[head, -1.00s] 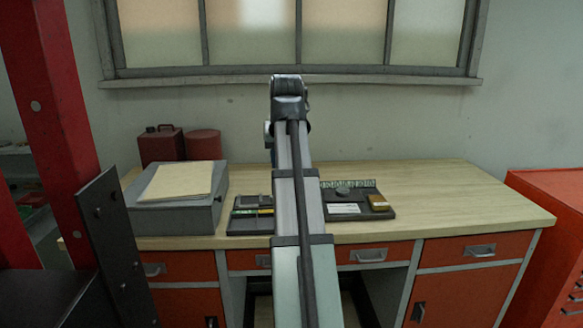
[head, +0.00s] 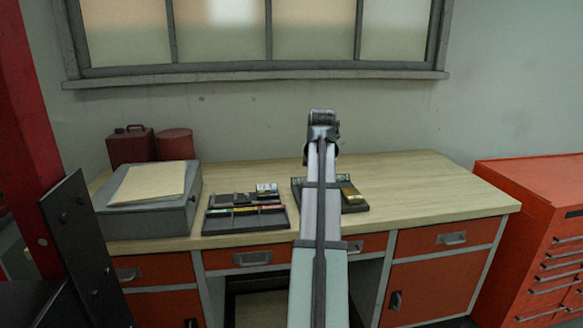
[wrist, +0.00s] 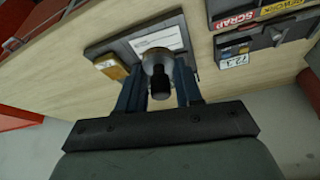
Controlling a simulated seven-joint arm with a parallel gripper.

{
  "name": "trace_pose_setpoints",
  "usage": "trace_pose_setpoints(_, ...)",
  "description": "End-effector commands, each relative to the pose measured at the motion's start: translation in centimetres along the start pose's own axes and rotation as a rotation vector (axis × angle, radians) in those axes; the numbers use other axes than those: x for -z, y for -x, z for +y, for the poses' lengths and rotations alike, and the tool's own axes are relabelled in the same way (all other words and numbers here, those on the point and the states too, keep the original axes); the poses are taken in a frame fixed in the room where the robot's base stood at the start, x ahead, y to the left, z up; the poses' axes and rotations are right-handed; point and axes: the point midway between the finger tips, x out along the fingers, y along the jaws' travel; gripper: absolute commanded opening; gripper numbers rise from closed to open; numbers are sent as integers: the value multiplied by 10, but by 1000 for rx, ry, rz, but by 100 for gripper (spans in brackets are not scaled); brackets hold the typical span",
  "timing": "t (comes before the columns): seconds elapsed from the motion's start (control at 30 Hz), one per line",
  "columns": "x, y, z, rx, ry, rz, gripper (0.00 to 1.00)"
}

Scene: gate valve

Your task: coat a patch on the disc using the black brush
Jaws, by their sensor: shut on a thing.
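In the wrist view my gripper (wrist: 160,66) is shut on the black brush (wrist: 161,85), whose dark round end points toward the camera between the two blue-grey fingers. A pale grey round shape lies just beyond the dark end; I cannot tell whether it is part of the brush or the disc. The brush is over the dark tray (wrist: 128,47) with a white label (wrist: 160,43). In the head view my arm covers the gripper, the brush and the middle of this tray (head: 357,208). The disc cannot be made out for certain, nor any contact with it.
A yellow-brown block (wrist: 110,67) sits on the same tray. A second dark tray (head: 235,225) with labelled strips lies to its left. A grey box (head: 150,215) with papers and red cans (head: 130,147) stand farther left. The bench top (head: 430,190) is clear at right.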

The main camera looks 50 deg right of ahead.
Motion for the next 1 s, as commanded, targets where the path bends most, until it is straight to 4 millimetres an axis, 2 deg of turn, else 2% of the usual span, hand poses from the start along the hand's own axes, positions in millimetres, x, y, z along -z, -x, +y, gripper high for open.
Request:
trace_pose_setpoints(0.03, 12, -14, 17, -11, -26, -3, 10)
trace_pose_setpoints(0.2, 41, -54, 64, -62, -149, -3, 10)
trace_pose_setpoints(0.33, 69, -86, 96, -128, -306, -3, 10)
trace_pose_setpoints(0.4, 85, -95, 105, -168, -403, 0, 10)
trace_pose_setpoints(0.5, 103, -101, 116, -225, -537, 1, 10)
trace_pose_setpoints(0.63, 120, -98, 128, -299, -716, 1, 10)
trace_pose_setpoints(0.8, 127, -96, 137, -388, -931, 1, 10)
trace_pose_setpoints(1.0, 127, -96, 140, -460, -1106, 3, 10)
